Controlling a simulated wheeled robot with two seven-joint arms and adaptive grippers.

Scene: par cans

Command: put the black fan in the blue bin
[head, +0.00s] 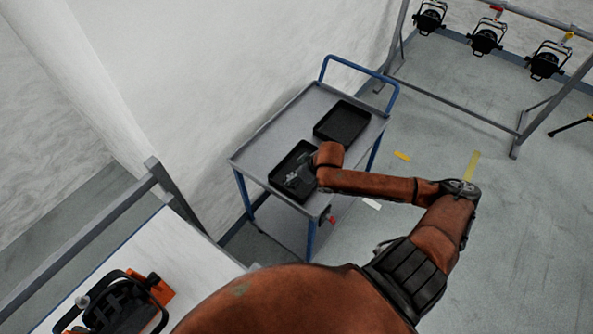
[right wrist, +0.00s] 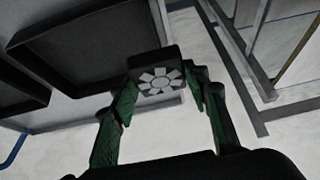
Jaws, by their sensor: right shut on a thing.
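The black fan (right wrist: 157,75), a small dark block with a pale grey bladed face, sits between the green fingertips of my right gripper (right wrist: 160,90) in the right wrist view. The gripper is shut on it. In the head view my right gripper (head: 297,181) is over the nearer black tray (head: 281,170) on the cart; I cannot make out the fan there, nor tell its height above the tray. No plainly blue bin shows; only the cart's frame is blue. My left gripper is not in view.
The grey cart (head: 262,150) also holds a second black tray (head: 342,122), empty. A white table (head: 170,245) with a black and orange lamp (head: 118,305) is at lower left. Several black lamps hang on a metal rack (head: 450,100) at upper right. Open floor lies at right.

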